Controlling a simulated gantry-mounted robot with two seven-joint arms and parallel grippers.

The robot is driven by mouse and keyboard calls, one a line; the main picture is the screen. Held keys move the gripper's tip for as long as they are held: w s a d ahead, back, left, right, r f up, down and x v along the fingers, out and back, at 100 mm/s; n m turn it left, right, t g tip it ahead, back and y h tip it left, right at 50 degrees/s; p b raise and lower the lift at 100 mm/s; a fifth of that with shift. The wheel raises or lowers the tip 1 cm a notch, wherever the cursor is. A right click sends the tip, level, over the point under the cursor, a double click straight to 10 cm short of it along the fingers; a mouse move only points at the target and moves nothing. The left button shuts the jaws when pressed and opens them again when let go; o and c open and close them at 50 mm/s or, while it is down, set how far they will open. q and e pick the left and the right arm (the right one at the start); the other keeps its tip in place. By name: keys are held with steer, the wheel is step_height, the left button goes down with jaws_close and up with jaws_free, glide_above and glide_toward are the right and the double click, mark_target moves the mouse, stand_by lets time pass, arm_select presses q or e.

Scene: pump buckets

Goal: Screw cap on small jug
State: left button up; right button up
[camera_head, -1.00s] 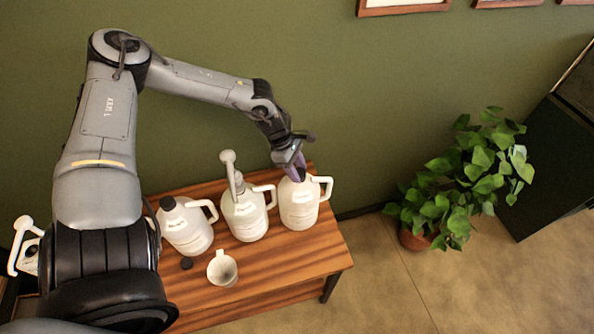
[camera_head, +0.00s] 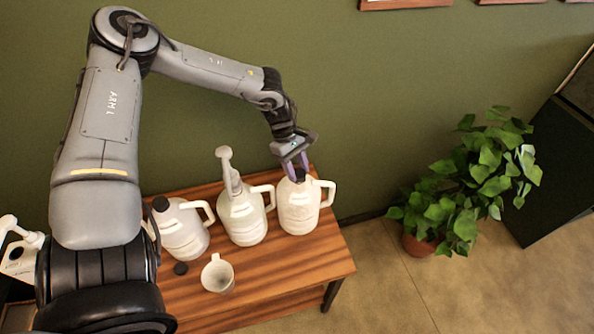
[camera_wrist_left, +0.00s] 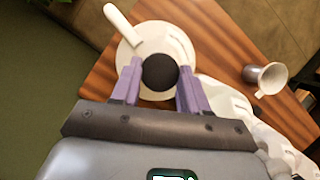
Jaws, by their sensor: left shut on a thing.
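A white jug (camera_head: 298,212) with a handle stands upright at the right end of the row on the wooden table. My left gripper (camera_head: 296,168) is above its neck, pointing down. In the left wrist view, the purple fingers of the left gripper (camera_wrist_left: 159,78) are on either side of a round black cap (camera_wrist_left: 160,71), shut on it. The cap sits over the middle of the jug's top (camera_wrist_left: 176,42). The cap hides the neck, so I cannot see how it meets the thread. My right gripper is not in view.
A pump jug (camera_head: 243,218) stands close to the left, then a jug with a black cap (camera_head: 183,232). The table's (camera_head: 320,262) right front corner is clear. A potted plant (camera_head: 470,180) stands right.

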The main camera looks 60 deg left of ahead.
arm_select(q)
steer(key=shift+f+m+g+b, duration=0.15)
steer(key=shift+m+g+b, duration=0.65)
steer(key=shift+m+b, duration=1.2)
steer(key=m+g, duration=0.1)
steer(key=m, duration=0.1)
steer(key=shift+m+b, duration=0.3)
steer(key=shift+b, duration=0.1)
steer(key=shift+m+g, duration=0.3)
steer(key=shift+m, duration=0.6)
steer(key=o, duration=1)
